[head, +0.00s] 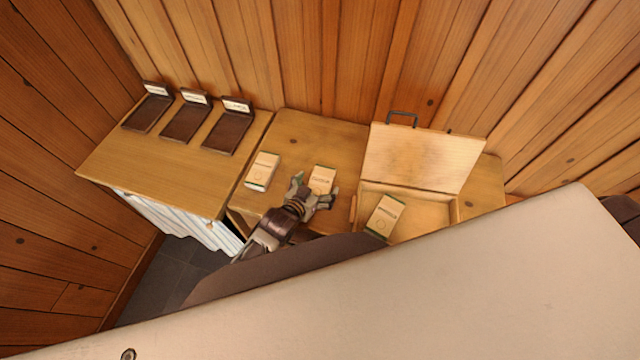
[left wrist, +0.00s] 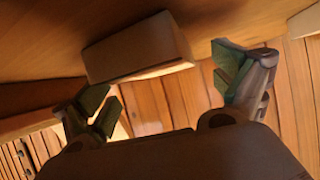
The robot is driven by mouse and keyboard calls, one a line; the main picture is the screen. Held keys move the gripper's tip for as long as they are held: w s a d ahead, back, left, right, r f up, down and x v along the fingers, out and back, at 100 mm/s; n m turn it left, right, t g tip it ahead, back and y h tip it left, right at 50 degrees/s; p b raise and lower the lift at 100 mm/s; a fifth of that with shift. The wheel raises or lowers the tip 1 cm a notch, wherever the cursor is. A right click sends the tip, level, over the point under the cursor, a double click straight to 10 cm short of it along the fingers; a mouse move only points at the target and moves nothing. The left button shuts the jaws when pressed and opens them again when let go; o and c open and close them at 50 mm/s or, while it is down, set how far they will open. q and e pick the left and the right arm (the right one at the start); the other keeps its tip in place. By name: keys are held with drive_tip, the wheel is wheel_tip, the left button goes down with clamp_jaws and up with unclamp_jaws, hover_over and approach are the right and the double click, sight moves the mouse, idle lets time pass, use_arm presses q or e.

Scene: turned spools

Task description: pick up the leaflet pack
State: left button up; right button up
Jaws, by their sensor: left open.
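Three pale packs with printed faces and green edges lie on the wooden table: a left one (head: 262,169), a middle one (head: 321,178) and a right one (head: 385,215) at the open case. I cannot read the print to tell which is the leaflet pack. My left gripper (head: 315,189) is open at the near end of the middle pack, its fingers spread toward the pack's two sides. In the left wrist view, a box-shaped pack (left wrist: 138,48) shows ahead of the open fingers (left wrist: 165,82); contact is not clear. My right gripper is not in view.
An open wooden case (head: 420,157) with a dark handle stands to the right, its lid raised. Three dark labelled trays, one of them in the middle (head: 186,122), sit on the left table (head: 125,158). Plank walls close off the back and left.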

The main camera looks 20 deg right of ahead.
use_arm(q)
drive_tip(key=shift+w+d+f, duration=0.35)
drive_tip(key=shift+w+d, duration=0.1)
drive_tip(key=shift+c, duration=0.2)
drive_tip(key=c, duration=1.3)
